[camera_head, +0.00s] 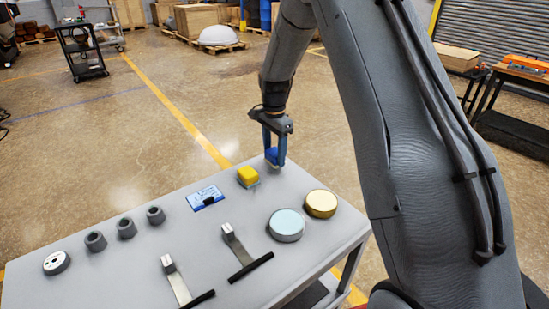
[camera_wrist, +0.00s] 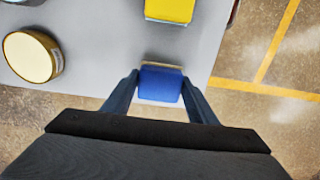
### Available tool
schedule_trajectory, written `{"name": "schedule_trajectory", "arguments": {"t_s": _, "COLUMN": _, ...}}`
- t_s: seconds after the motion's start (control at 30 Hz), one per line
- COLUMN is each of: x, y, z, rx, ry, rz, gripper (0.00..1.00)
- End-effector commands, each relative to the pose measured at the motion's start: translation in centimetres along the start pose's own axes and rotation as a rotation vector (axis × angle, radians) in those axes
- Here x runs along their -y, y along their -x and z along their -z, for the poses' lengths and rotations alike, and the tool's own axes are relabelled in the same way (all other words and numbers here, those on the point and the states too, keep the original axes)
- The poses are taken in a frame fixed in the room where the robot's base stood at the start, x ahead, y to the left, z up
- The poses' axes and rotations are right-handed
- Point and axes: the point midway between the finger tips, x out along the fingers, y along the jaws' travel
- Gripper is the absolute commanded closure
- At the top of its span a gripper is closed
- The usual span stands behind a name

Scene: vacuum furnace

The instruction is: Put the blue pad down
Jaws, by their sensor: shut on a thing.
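The blue pad (camera_wrist: 160,84) is held between the two fingers of my gripper (camera_wrist: 160,92), with a pale layer showing along its far edge. In the head view the blue pad (camera_head: 272,156) and my gripper (camera_head: 275,150) are at the far right corner of the grey table (camera_head: 190,250). The pad is at or just above the tabletop; I cannot tell whether it touches. The yellow pad (camera_head: 248,176) lies on the table a little to the left of the blue pad, apart from it.
The table edge is close beside the gripper.

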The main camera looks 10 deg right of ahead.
Motion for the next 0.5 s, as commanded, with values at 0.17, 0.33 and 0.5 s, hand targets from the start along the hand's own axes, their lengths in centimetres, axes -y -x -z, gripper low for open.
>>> {"name": "schedule_trajectory", "arguments": {"t_s": 0.17, "x": -0.1, "y": -2.3, "z": -0.1, "rx": 0.001, "ry": 0.001, "rz": -0.002, "gripper": 0.74}}
{"name": "schedule_trajectory", "arguments": {"t_s": 0.33, "x": 0.0, "y": -2.6, "z": 0.0, "rx": 0.0, "ry": 0.001, "rz": 0.001, "gripper": 0.74}}
{"name": "schedule_trajectory", "arguments": {"t_s": 0.5, "x": 0.0, "y": -2.8, "z": -0.1, "rx": 0.0, "ry": 0.001, "rz": 0.0, "gripper": 0.74}}
